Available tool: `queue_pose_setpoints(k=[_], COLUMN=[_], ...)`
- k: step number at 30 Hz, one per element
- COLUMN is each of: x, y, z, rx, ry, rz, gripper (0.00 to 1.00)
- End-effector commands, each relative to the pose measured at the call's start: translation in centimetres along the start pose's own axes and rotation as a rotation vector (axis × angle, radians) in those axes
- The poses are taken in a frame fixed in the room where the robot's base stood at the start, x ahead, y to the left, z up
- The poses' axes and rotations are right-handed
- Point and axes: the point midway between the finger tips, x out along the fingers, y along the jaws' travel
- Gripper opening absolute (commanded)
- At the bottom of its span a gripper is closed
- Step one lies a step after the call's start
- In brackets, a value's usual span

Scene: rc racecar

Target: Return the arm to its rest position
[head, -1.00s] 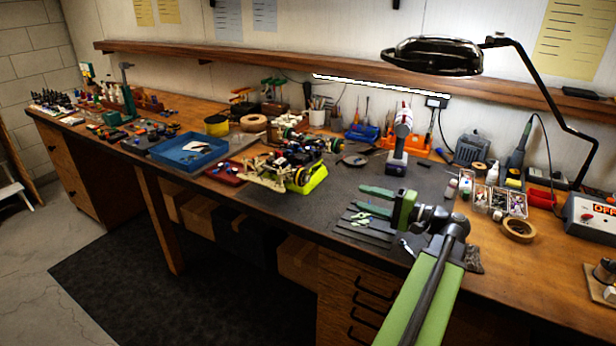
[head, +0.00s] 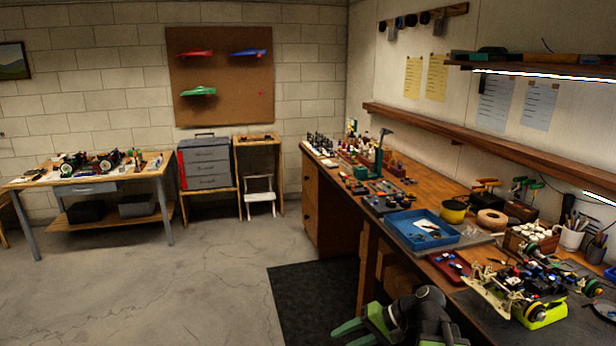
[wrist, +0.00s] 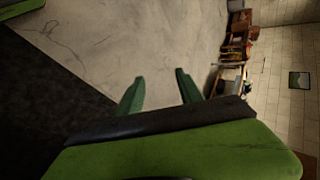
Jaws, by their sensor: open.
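My gripper (head: 362,328) shows at the bottom of the head view, with green fingers and a dark wrist behind them. It is in front of the workbench (head: 312,207), over the dark floor mat. In the wrist view my gripper (wrist: 158,88) has its two green fingers apart, with only floor between and beyond them. Nothing is held. The rest of my arm is mostly out of the head view.
The long workbench on the right carries a blue tray (head: 398,238) and an RC car chassis (head: 500,290) near my arm. A black mat (head: 305,295) lies on the floor. Open concrete floor (head: 200,290) spreads left, toward a side table (head: 100,178) and a grey drawer cabinet (head: 208,165).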

Motion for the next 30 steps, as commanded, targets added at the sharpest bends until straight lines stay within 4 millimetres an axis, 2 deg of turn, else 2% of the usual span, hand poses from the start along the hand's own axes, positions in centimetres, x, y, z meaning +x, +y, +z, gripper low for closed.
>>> queue_pose_setpoints(k=[1, 3, 6, 8, 12, 15, 18, 30], x=[2.1, 4.3, 5.9, 5.5, 2.6, 1.0, 0.3, 0.3], y=[-1.0, -0.8, 0.7, 2.3, 6.5, 8.1, 8.7, 8.7], z=[1.4, 2.9, 4.3, 4.4, 3.5, 3.0, 2.7, 2.6], rx=[-0.040, -0.092, -0.164, -0.188, -0.197, -0.202, -0.204, -0.203], ry=[-0.047, -0.093, -0.129, -0.128, -0.098, -0.083, -0.076, -0.074], rz=[0.084, 0.216, 0.423, 0.536, 0.745, 0.838, 0.876, 0.874], gripper=[0.43, 0.43, 0.43, 0.43, 0.43, 0.43, 0.43, 0.43])
